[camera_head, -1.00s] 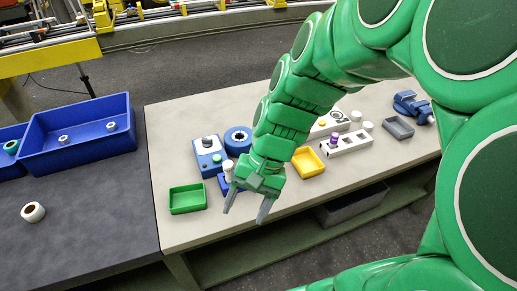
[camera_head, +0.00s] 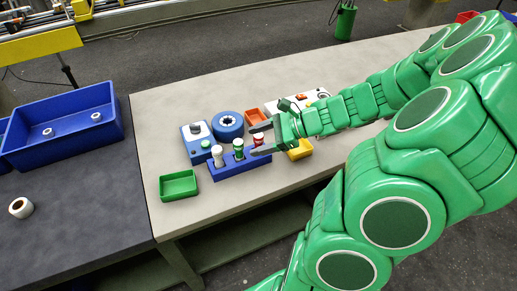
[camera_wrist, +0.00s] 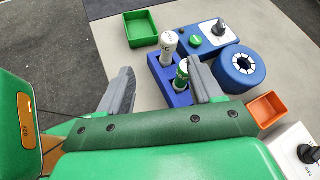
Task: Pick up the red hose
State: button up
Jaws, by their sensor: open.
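The red hose (camera_head: 259,139) stands upright at the right end of a blue rack (camera_head: 228,168), beside a green-banded piece (camera_head: 238,149) and a white piece (camera_head: 217,155). My gripper (camera_head: 254,140) is open, with its fingers pointing left at the hose's height, one on the far side and one on the near side. I cannot tell whether they touch it. In the wrist view my gripper (camera_wrist: 160,68) is open, with the white piece (camera_wrist: 169,45) and green-banded piece (camera_wrist: 182,75) beyond; the red hose is hidden there.
A blue box with a knob (camera_head: 196,138) and a blue ring (camera_head: 228,124) stand behind the rack. A green tray (camera_head: 179,185) is to its left. An orange tray (camera_head: 257,116) and a yellow tray (camera_head: 299,150) are close to my gripper.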

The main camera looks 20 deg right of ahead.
aim_at(261, 136)
jog(key=w+d+f+m+t+h, duration=0.15)
jog(key=d+f+m+t, duration=0.25)
jog(key=d+m, duration=0.45)
jog(key=shift+n, duration=0.95)
jog(key=shift+w+x, duration=0.25)
jog(key=shift+x, duration=2.5)
jog(key=shift+w+a+f, duration=0.2)
jog(key=shift+w+a, duration=0.05)
jog(key=shift+w, duration=0.3)
grip_shut()
